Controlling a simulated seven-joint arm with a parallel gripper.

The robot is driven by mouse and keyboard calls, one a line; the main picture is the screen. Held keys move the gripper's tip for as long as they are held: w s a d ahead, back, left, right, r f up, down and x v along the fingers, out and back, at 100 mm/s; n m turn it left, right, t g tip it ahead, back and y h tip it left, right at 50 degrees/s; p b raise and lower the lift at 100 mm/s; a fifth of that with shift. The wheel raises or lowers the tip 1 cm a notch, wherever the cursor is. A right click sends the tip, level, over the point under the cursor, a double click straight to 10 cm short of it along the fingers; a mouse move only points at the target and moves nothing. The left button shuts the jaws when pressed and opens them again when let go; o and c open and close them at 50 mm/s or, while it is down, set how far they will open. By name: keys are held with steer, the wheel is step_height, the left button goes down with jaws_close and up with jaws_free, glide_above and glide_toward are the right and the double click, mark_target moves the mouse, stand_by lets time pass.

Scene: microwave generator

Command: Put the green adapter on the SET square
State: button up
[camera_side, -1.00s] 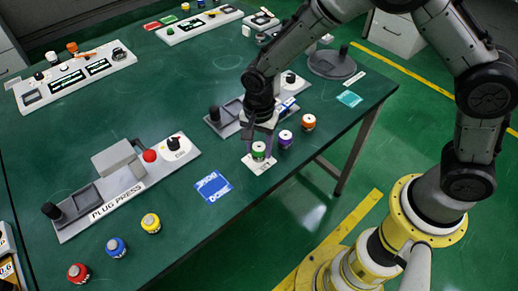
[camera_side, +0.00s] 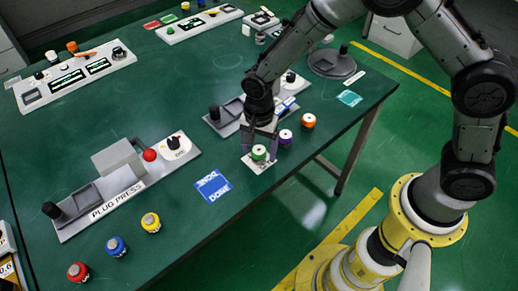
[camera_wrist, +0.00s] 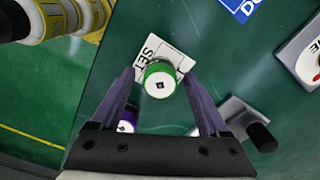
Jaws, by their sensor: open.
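The green adapter (camera_side: 259,153), with a white top, stands upright on the white SET square (camera_side: 250,165) near the table's front edge. In the wrist view the adapter (camera_wrist: 160,84) covers part of the SET square (camera_wrist: 152,52), whose lettering shows at its left. My gripper (camera_side: 259,146) is open just above and around the adapter. In the wrist view its two fingers (camera_wrist: 160,80) are spread wide, one on each side of the adapter, with gaps between.
A purple adapter (camera_side: 285,138) stands close to the gripper, and an orange one (camera_side: 308,122) farther right. A blue DONE square (camera_side: 213,187) lies to the left. The plug press (camera_side: 125,185) and yellow (camera_side: 151,223), blue (camera_side: 116,247) and red (camera_side: 78,272) adapters are farther left.

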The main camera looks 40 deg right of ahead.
mark_target(259, 150)
step_height(259, 150, up, 12)
steer(key=shift+r, duration=0.2)
steer(key=s+d+r+n+t, duration=0.4)
steer(key=s+d+r+n, duration=0.4)
steer(key=s+d+r, duration=0.55)
steer(key=s+d+f+n+t, duration=0.1)
steer(key=s+n, duration=0.3)
steer(key=s, duration=0.4)
steer(key=shift+s+d+n+t, duration=0.3)
steer(key=shift+d, duration=0.4)
